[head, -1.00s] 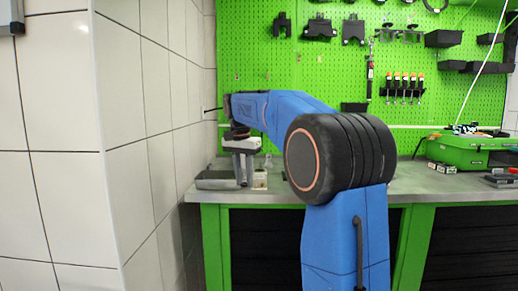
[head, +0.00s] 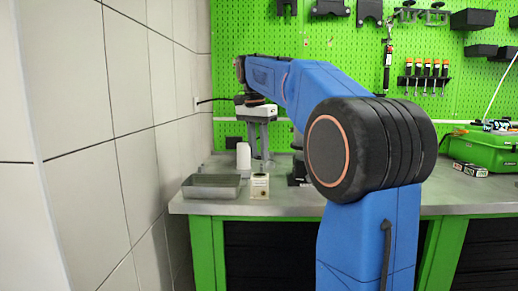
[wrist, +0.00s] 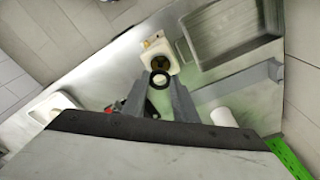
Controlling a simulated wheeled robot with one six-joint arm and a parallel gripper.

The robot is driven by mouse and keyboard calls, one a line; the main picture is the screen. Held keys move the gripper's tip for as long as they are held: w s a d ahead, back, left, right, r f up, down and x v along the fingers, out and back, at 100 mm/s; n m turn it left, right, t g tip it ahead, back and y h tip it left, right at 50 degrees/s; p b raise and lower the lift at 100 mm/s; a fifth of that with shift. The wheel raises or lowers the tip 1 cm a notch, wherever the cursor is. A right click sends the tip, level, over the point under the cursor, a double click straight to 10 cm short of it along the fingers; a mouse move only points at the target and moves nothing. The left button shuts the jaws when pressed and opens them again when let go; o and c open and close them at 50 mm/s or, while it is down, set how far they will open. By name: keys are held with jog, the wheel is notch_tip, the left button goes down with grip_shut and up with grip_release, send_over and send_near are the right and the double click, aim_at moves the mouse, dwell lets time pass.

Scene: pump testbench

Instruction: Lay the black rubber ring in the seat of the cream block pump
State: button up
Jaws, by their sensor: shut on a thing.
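The cream block pump (head: 260,186) stands upright near the front edge of the bench, right of a grey tray. It also shows in the wrist view (wrist: 161,52). My gripper (head: 259,154) hangs pointing down above the bench, behind and above the block. In the wrist view my gripper (wrist: 158,88) is shut on the black rubber ring (wrist: 159,71), held at the fingertips. The ring overlaps the block's near edge in that view, but it is apart from the block. The seat is partly hidden behind the ring, and the ring is too small to make out in the head view.
The tiled wall is close on the left.

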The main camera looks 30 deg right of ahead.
aim_at(259, 175)
jog(key=shift+f, duration=2.25)
jog(key=shift+a+f, duration=0.1)
jog(key=shift+f, duration=0.1)
jog(key=o, duration=1.1)
notch_tip(259, 175, up, 17)
jog(key=a, duration=0.2)
jog(key=s+a+f+n+t, duration=0.1)
jog(key=s+a+f+n, duration=0.3)
jog(key=s+f, duration=0.6)
jog(key=s+a+f+n+t+y, duration=0.1)
jog(key=s+a+f+n, duration=0.4)
jog(key=s+f, duration=0.5)
jog(key=s+a+f+n+t, duration=0.2)
jog(key=s+f, duration=0.8)
jog(key=f, duration=1.1)
jog(key=a+n, duration=0.2)
jog(key=n, duration=0.1)
jog(key=shift+a+f, duration=0.2)
jog(key=shift+f, duration=0.05)
jog(key=shift+s, duration=0.1)
